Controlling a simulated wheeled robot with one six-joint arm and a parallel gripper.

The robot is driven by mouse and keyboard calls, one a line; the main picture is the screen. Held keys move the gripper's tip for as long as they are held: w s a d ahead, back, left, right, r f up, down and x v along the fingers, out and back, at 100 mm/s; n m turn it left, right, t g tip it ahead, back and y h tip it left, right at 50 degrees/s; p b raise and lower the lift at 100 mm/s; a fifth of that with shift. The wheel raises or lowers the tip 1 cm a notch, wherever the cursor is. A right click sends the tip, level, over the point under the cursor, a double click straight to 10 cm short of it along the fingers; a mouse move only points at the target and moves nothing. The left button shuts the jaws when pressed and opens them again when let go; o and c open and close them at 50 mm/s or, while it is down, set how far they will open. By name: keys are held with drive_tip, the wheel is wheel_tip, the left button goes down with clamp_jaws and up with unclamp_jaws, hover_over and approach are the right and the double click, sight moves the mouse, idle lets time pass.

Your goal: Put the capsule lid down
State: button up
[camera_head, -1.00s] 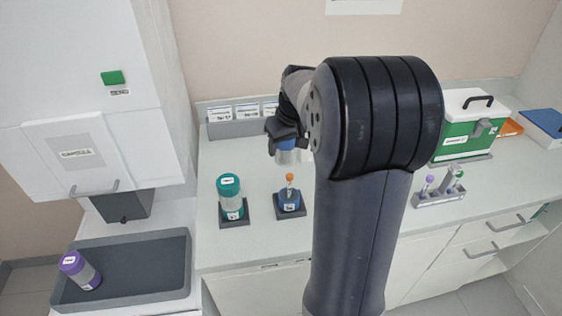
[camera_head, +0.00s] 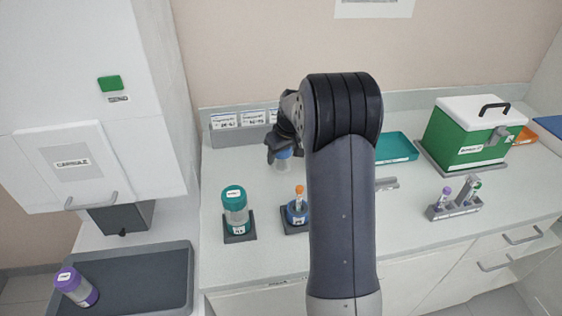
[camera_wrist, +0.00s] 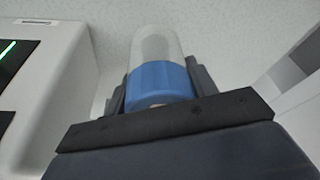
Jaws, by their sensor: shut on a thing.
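My gripper (camera_head: 279,150) is shut on the capsule lid (camera_head: 283,161), a clear dome with a blue collar, and holds it above the counter. In the wrist view the lid (camera_wrist: 160,80) sits between the two fingers, its clear end pointing away from the gripper. The blue capsule base (camera_head: 296,213), with an orange-capped tube (camera_head: 300,192) standing in it, rests on a dark square stand (camera_head: 290,228), partly hidden behind my arm. The lid is above and slightly left of this base, apart from it.
A teal-capped capsule (camera_head: 235,208) stands on a dark stand left of the base. A purple capsule (camera_head: 77,287) lies tilted in the dark tray (camera_head: 180,262). A tube rack (camera_head: 454,211), green box (camera_head: 465,140) and teal tray (camera_head: 398,147) are at right. Clear counter lies between stands and back wall.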

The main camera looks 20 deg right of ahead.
sight(281, 161)
drive_tip(key=shift+f, duration=1.65)
drive_tip(key=shift+f, duration=0.2)
drive_tip(key=o, duration=1.2)
drive_tip(key=shift+r, duration=0.1)
drive_tip(key=shift+r+p, duration=0.25)
drive_tip(key=shift+p, duration=0.05)
drive_tip(key=b+v, duration=0.1)
drive_tip(key=v, duration=1)
drive_tip(key=shift+s+r+b, duration=0.3)
drive_tip(key=shift+r, duration=0.05)
